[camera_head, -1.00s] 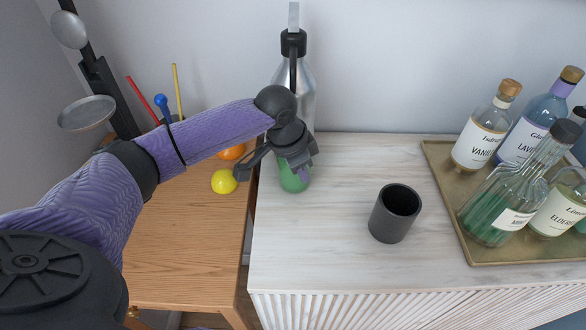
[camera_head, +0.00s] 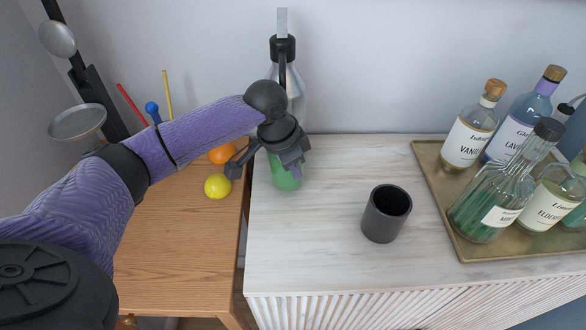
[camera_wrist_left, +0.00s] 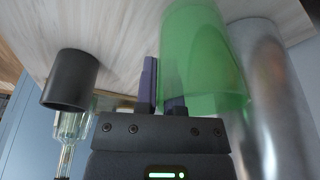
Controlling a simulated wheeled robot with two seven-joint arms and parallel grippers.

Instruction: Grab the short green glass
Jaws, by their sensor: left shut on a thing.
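The short green glass (camera_head: 284,178) stands near the back left corner of the pale cabinet top in the head view, partly hidden by my left gripper (camera_head: 292,160). It is large and see-through green in the left wrist view (camera_wrist_left: 205,60). My left gripper (camera_wrist_left: 162,95) is shut on the glass at its rim. One purple finger is outside the wall; the other shows dimly through the green, apparently inside the glass. I cannot tell whether the glass still touches the cabinet top. My right gripper is in neither view.
A tall metal bottle (camera_head: 296,90) stands close behind the glass. A dark grey cup (camera_head: 385,216) stands to the right. A brass tray (camera_head: 470,250) with several bottles is at far right. A lower wooden table (camera_head: 185,250) with a lemon (camera_head: 217,186) and an orange (camera_head: 222,153) is left.

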